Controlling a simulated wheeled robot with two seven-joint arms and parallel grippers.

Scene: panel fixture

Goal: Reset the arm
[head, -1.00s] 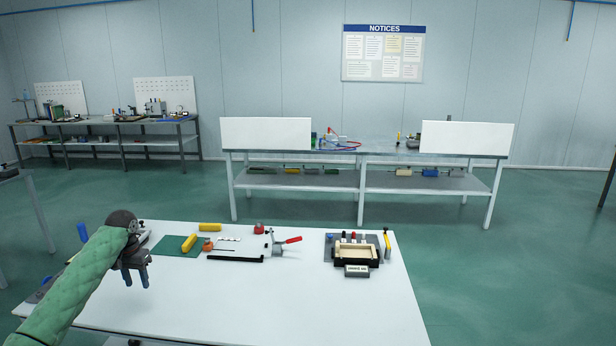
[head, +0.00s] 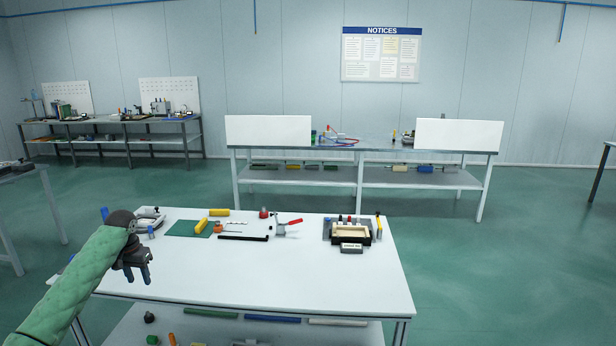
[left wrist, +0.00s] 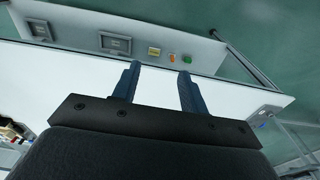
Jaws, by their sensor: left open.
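My left gripper (head: 142,275) is at the lower left of the head view, on the end of my green-sleeved arm. It appears over the left part of the white table (head: 260,280), with its fingers pointing down. In the left wrist view its two blue fingers (left wrist: 155,85) are spread apart with nothing between them. The white tabletop (left wrist: 165,92) lies behind the fingers there. My right gripper is in neither view.
The table's far side holds a green mat (head: 188,229), yellow pieces (head: 219,212), a red-handled clamp (head: 287,223) and a dark fixture with a pale tray (head: 350,233). The front of the tabletop is clear. A lower shelf holds colored bars (head: 272,319). Another bench (head: 360,160) stands behind.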

